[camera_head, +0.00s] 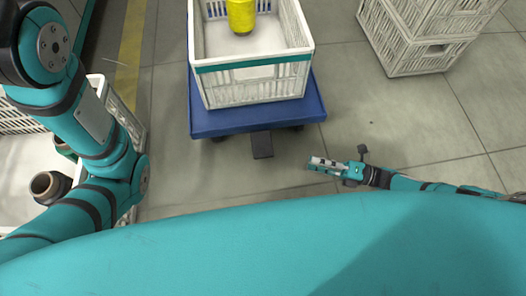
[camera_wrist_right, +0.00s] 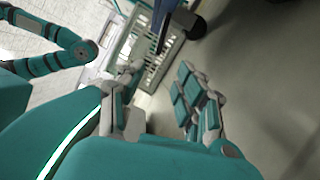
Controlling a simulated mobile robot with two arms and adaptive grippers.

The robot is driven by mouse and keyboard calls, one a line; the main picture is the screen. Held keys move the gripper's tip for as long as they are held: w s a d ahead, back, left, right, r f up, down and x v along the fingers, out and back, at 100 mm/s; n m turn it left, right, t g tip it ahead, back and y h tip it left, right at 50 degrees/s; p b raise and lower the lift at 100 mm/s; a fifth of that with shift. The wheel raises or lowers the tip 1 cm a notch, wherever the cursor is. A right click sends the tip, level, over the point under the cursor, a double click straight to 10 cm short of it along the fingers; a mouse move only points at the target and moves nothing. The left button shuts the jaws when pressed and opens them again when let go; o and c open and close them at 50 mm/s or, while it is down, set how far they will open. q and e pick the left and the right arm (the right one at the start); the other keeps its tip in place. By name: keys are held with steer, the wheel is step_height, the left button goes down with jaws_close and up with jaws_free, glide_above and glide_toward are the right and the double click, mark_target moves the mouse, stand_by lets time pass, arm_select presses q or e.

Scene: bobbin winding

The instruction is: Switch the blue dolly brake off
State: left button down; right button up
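The blue dolly (camera_head: 220,122) stands on the floor at the upper middle of the head view. Its dark brake pedal (camera_head: 262,145) sticks out from the near edge; I cannot tell its setting. My right gripper (camera_head: 318,163) is low over the floor, to the right of the pedal and apart from it. In the right wrist view its fingers stand apart with nothing between them, so it is open. A dark part by the dolly shows at the top of that view, but I cannot tell whether it is pedal or wheel. My left arm enters from the left; its gripper is out of view.
A white crate (camera_head: 255,92) with a teal band stands on the dolly, holding a yellow bobbin (camera_head: 241,15). Stacked white crates (camera_head: 415,50) stand at upper right. A white crate (camera_head: 20,165) with dark bobbins (camera_head: 50,186) is at left. The floor between dolly and stack is clear.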

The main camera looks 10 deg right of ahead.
mark_target(263, 148)
steer(key=b+x, duration=0.3)
steer(key=x, duration=1.3)
steer(key=shift+w+a+r, duration=0.1)
steer(key=shift+a, duration=0.15)
steer(key=shift+c, duration=0.3)
jaws_close()
